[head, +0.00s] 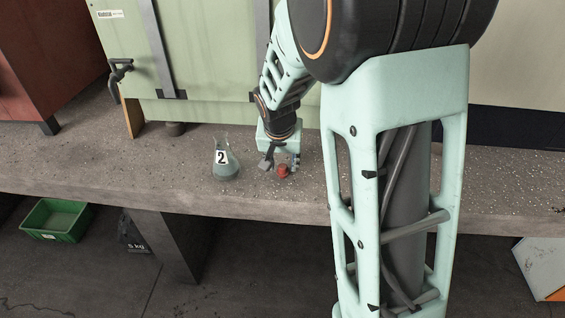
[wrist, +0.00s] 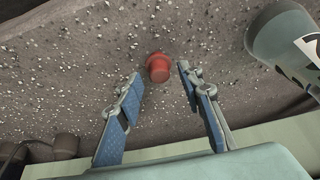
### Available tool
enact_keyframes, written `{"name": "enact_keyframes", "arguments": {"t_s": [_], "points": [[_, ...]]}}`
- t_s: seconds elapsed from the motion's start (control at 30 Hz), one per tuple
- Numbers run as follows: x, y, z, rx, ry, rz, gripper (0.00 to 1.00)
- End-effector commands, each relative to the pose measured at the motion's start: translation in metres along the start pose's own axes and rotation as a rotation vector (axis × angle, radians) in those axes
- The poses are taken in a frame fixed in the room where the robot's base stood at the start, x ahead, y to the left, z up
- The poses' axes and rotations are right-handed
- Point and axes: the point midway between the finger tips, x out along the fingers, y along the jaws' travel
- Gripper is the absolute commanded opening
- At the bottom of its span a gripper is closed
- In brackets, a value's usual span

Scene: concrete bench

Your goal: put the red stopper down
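The red stopper (head: 283,171) appears to rest on the speckled concrete bench (head: 90,168), near its front edge. In the wrist view the stopper (wrist: 159,68) lies just beyond and between my fingertips, with a gap on each side. My gripper (head: 281,163) points down over the bench at the stopper. In the wrist view my gripper (wrist: 160,77) has its blue-padded fingers spread apart, with nothing between the pads.
A glass flask labelled 2 (head: 229,171) stands upright left of my gripper. It also shows at the upper right of the wrist view (wrist: 273,38). A pale green cabinet (head: 200,60) stands behind. A green crate (head: 55,216) sits on the floor. The bench left of the flask is clear.

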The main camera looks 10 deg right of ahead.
Motion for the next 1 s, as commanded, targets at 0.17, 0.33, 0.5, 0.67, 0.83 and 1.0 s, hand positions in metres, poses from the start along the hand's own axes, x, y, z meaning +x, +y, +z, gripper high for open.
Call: {"name": "enact_keyframes", "arguments": {"t_s": [0.17, 0.33, 0.5, 0.67, 0.83, 1.0], "points": [[-0.039, -0.001, -0.002, -0.001, 0.005, -0.004, 0.34], [-0.076, -0.001, -0.003, 0.0, 0.005, -0.004, 0.34], [-0.103, -0.001, -0.001, -0.001, 0.003, -0.003, 0.34], [-0.115, -0.001, 0.0, 0.0, 0.002, -0.002, 0.34], [-0.117, 0.0, 0.0, 0.0, 0.001, -0.001, 0.34], [-0.116, 0.0, 0.0, -0.001, 0.001, -0.001, 0.34]]}}
